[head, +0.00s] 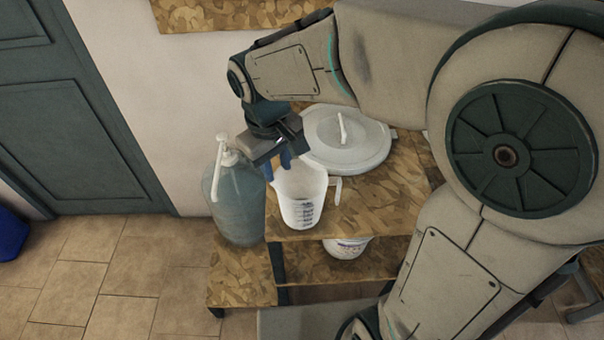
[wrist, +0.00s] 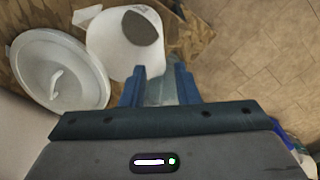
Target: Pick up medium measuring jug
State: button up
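A white measuring jug (head: 300,201) with dark scale marks and a handle on its right side stands upright on the wooden bench top. In the wrist view the jug (wrist: 108,48) lies just beyond my fingertips, with a dark grey oval inside it; its size relative to other jugs cannot be told. My gripper (head: 279,163) points down at the jug's back left rim. Its blue fingers are apart, also in the wrist view (wrist: 160,75). The left finger there overlaps the jug's rim; whether they touch I cannot tell. Nothing is seen gripped.
A translucent blue-grey drum (head: 236,205) with a white pump stands close left of the jug. A large round white lid (head: 345,150) with a handle is behind it. A white tub (head: 346,248) sits on the lower shelf. Bare bench top (head: 385,195) lies to the right.

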aim_at(283, 206)
jog(key=f, duration=1.3)
jog(key=shift+w+d+f, duration=0.25)
jog(key=shift+w+f, duration=0.15)
grip_shut()
